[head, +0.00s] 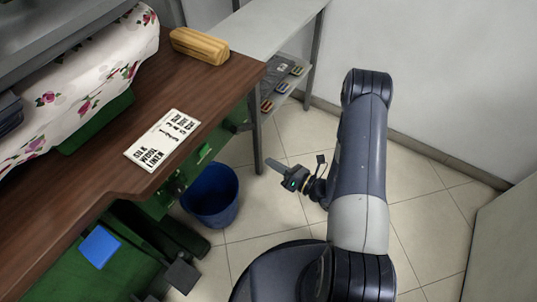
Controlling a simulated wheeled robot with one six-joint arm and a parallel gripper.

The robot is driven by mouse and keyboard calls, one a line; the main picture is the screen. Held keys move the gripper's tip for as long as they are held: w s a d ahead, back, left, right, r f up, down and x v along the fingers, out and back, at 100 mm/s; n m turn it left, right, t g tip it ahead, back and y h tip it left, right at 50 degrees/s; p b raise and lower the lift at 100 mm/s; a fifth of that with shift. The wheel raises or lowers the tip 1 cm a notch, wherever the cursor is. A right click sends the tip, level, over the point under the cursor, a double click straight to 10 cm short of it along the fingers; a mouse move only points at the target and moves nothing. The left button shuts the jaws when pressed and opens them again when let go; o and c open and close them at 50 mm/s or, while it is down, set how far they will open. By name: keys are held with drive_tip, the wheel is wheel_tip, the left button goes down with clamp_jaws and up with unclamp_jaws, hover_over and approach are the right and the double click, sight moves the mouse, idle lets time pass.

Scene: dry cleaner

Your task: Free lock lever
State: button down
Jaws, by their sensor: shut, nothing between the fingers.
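My gripper (270,164) is shut and empty. It hangs over the floor to the right of the blue bucket, with its fingers pointing left toward the green machine frame (152,208). Dark fittings (238,122) show on the green frame under the right edge of the brown wooden top (105,195). I cannot tell which part is the lock lever, if it shows at all. My gripper is apart from the frame and touches nothing that I can see.
A blue bucket (212,197) stands on the tiled floor below the table. A wooden block (199,46), a fabric-label card (161,138) and a floral cloth (85,90) lie on top. A blue pedal (100,246) is at lower left. A metal shelf stands behind.

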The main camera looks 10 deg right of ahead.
drive_tip(key=w+a+r, duration=0.3)
drive_tip(key=w+a, duration=0.2)
drive_tip(key=w, duration=0.3)
drive_tip(key=shift+a+r+b, duration=0.2)
drive_tip(key=shift+a+b, duration=0.1)
drive_tip(key=shift+a, duration=0.1)
drive_tip(key=shift+w+d+r+n+b, duration=0.25)
drive_tip(key=shift+w+n+b, duration=0.2)
drive_tip(key=shift+n, duration=0.25)
drive_tip(key=n+b, duration=0.1)
drive_tip(key=w+d+r+n+b, duration=0.1)
drive_tip(key=n, duration=0.1)
wheel_tip(320, 180, up, 8)
drive_tip(key=n+g+b, duration=0.1)
drive_tip(key=n+b, duration=0.8)
drive_tip(key=n, duration=0.4)
hover_over(252, 128)
drive_tip(key=d, duration=0.2)
drive_tip(key=shift+s+f+y, duration=0.1)
drive_tip(key=shift+f+y, duration=0.05)
drive_tip(key=shift+y, duration=0.25)
